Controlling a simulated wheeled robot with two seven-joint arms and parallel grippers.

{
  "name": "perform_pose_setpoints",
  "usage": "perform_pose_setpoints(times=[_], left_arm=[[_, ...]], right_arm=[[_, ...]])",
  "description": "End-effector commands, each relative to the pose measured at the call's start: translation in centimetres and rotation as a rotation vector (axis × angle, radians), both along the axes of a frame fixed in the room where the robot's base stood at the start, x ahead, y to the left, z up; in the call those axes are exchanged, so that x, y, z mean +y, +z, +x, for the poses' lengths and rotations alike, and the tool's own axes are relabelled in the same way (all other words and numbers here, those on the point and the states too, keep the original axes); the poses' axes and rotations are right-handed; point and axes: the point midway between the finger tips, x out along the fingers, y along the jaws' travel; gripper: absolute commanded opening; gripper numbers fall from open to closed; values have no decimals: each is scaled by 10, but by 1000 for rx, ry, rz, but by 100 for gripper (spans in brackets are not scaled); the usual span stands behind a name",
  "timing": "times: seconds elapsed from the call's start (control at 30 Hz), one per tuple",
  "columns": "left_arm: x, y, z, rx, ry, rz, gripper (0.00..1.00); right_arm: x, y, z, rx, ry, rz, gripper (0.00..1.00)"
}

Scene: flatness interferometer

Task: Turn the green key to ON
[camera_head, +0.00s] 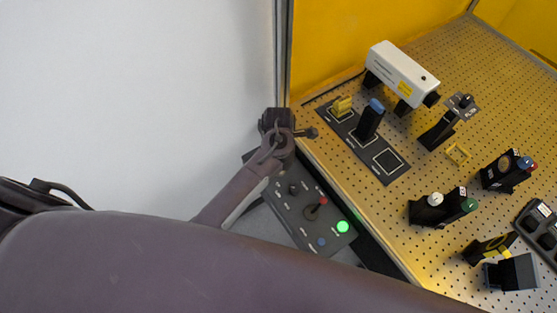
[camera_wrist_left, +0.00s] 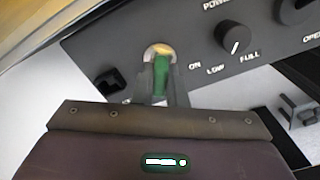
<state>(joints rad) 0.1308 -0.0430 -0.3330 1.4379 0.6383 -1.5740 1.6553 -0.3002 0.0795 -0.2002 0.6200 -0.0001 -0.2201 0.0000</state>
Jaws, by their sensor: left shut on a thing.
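The green key (camera_wrist_left: 161,76) sits in a round brass-coloured lock (camera_wrist_left: 158,50) on the dark control panel (camera_wrist_left: 215,70) in the left wrist view. My left gripper (camera_wrist_left: 160,88) is shut on the key, with a grey finger on either side. The key's grip stands roughly upright in that view. The printed word ON is just right of the lock. In the head view, my left gripper (camera_head: 277,140) is at the far left end of the panel (camera_head: 290,215); the key is hidden there. My right gripper is not in view.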

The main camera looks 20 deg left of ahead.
Motion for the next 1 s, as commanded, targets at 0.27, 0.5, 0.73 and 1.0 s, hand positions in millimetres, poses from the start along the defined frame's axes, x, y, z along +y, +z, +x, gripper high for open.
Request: perform_pose_setpoints(times=[0.27, 0.5, 0.73, 1.0], left_arm=[[0, -3, -2, 7, 34, 1, 30], [0, -2, -1, 4, 33, 1, 37], [1, 8, 0, 0, 34, 3, 37], [1, 30, 0, 0, 33, 2, 37]], right_arm=[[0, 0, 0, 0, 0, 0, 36], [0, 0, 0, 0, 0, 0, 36], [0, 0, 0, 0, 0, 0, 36], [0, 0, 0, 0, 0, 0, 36]])
